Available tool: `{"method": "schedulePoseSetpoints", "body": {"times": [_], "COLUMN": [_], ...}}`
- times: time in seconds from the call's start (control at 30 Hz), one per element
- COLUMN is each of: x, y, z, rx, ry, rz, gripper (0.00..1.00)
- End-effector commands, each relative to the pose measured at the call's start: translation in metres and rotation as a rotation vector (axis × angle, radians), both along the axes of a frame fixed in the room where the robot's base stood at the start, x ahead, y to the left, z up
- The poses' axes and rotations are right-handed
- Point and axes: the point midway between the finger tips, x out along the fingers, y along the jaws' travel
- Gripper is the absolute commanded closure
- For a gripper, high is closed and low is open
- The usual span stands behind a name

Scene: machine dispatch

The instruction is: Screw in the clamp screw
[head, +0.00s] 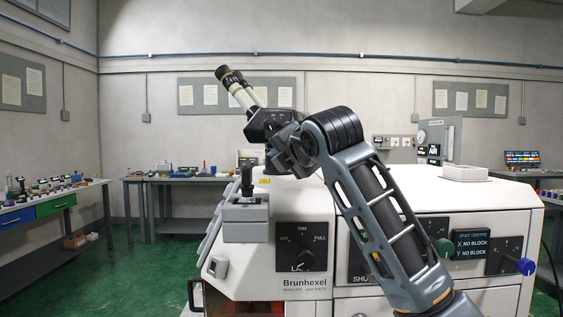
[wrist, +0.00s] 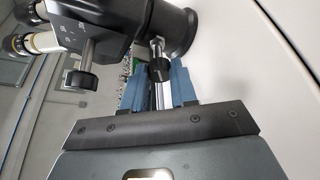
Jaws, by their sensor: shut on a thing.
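The black microscope head with its pale eyepieces (head: 236,88) stands above the white machine; it fills the upper left of the wrist view (wrist: 125,28). In the wrist view a black-knobbed screw (wrist: 160,69) with a bright metal shank meets the round black collar of the head. I take it for the clamp screw. My gripper (wrist: 157,77) has its two blue fingers on either side of this knob and is shut on it. How deep the screw sits in the collar I cannot tell. In the head view my wrist hides the fingers and the screw.
A second black knob (wrist: 82,79) on a metal stem hangs left of the fingers. The white machine body (head: 430,198) lies close on the right in the wrist view. A grey joystick box (head: 246,212) stands at the machine's left corner. Open green floor (head: 150,275) lies left.

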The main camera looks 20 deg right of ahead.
Motion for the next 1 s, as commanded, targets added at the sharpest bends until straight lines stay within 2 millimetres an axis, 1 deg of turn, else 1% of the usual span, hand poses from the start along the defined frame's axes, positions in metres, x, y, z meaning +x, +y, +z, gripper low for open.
{"method": "schedulePoseSetpoints", "body": {"times": [0.1,0.33,0.87,0.9,1.0], "x": [-0.0003,-0.0005,-0.0005,-0.0004,-0.0004], "y": [-0.0012,-0.0013,-0.0017,-0.0016,-0.0015], "z": [-0.0023,-0.0018,-0.0017,-0.0018,-0.0017], "rx": [0.06,0.131,0.154,0.154,0.153], "ry": [-0.019,-0.042,-0.049,-0.049,-0.049], "rz": [-0.002,-0.001,-0.002,-0.002,-0.002], "gripper": [1.0,1.0,1.0,0.71,0.61]}}
